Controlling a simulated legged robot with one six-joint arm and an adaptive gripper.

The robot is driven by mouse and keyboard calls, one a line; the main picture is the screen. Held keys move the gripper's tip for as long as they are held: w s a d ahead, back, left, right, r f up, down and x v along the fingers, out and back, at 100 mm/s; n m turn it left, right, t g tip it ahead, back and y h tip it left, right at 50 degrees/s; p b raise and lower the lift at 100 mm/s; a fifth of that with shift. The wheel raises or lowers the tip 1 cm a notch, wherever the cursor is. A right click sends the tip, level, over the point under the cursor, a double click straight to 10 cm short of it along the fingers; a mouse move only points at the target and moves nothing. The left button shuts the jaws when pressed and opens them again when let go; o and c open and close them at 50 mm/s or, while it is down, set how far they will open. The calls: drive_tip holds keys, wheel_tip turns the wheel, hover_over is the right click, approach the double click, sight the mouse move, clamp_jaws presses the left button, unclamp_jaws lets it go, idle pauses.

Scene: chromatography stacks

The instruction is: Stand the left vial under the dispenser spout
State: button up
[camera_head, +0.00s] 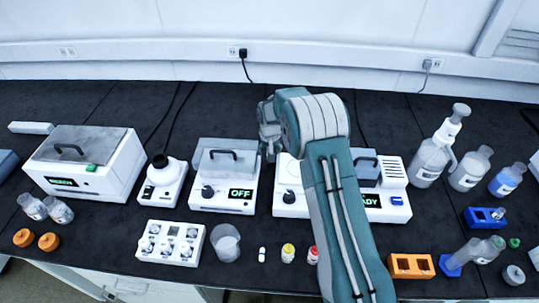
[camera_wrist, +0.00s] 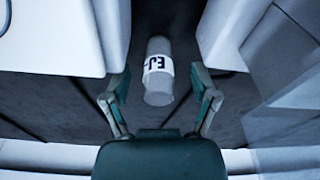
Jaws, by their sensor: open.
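My gripper (camera_head: 268,128) is at the back of the bench, between the white device reading OFF and the white device to its right. In the wrist view, its fingers (camera_wrist: 158,88) are open. A pale labelled vial (camera_wrist: 158,68) shows between and beyond them, with no visible contact; I cannot tell how far below it is. The head view does not show this vial. Two clear labelled vials, one left (camera_head: 32,206) and one right (camera_head: 60,210), stand at the far left. A bottle with a pump-like top and side spout, perhaps the dispenser (camera_head: 436,150), stands at the right.
White devices flank my gripper: the OFF unit (camera_head: 222,178) and the READY unit (camera_head: 395,205). A lidded box (camera_head: 110,165) stands left. A white rack (camera_head: 170,250), a beaker (camera_head: 225,243) and an orange block (camera_head: 410,266) are in front. More bottles (camera_head: 470,168) stand right.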

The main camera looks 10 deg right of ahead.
drive_tip(key=c, duration=0.9)
drive_tip(key=shift+c, duration=0.3)
